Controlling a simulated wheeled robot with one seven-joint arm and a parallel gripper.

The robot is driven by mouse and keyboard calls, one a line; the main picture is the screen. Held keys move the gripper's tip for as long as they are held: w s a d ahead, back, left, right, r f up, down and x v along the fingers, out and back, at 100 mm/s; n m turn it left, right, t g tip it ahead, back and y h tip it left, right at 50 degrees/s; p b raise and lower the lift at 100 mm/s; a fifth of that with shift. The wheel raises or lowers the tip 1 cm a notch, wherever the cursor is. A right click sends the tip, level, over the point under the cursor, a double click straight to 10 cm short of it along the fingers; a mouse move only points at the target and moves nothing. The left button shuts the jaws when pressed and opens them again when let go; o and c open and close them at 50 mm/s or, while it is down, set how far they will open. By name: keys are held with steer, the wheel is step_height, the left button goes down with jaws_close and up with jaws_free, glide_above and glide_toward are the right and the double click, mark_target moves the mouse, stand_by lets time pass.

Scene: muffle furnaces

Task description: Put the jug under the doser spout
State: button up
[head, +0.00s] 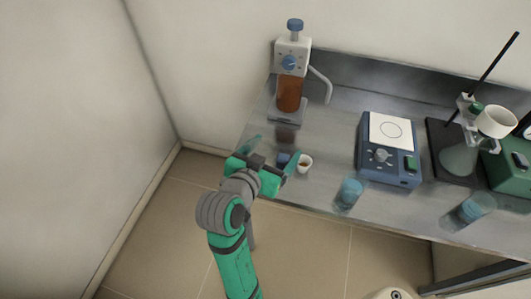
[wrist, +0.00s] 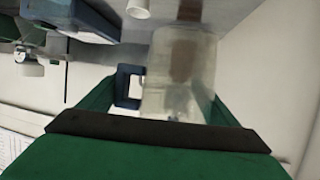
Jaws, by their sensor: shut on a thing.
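The jug (wrist: 178,80) is clear, with a dark blue handle (wrist: 128,86). It fills the space between my green fingers in the wrist view. My gripper (head: 271,155) is shut on it at the front left of the bench; in the head view only a bit of blue handle (head: 283,158) shows clearly beside the right finger. The doser (head: 292,55) stands at the back left, a white head with blue knob on a brown bottle (head: 289,93). Its pale spout (head: 321,82) bends down on the right side. The jug is in front of the doser, apart from the spout.
A blue stirrer (head: 390,150) sits mid-bench, with a beaker of blue liquid (head: 349,193) in front. A stand with a flask (head: 459,158) is further right. Bench beneath the spout is clear.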

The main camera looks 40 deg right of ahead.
steer(key=w+d+f, duration=0.2)
steer(key=w+f, duration=0.1)
steer(key=w+d+f, duration=0.2)
steer(key=w+f, duration=0.1)
steer(key=w, duration=0.1)
steer(key=w+d+f, duration=0.3)
steer(key=w, duration=0.1)
steer(key=shift+w+f, duration=0.25)
steer(key=shift+f, duration=0.1)
steer(key=shift+w+d+f, duration=0.1)
steer(key=shift+f, duration=1.5)
steer(key=o, duration=1)
steer(key=shift+f, duration=0.15)
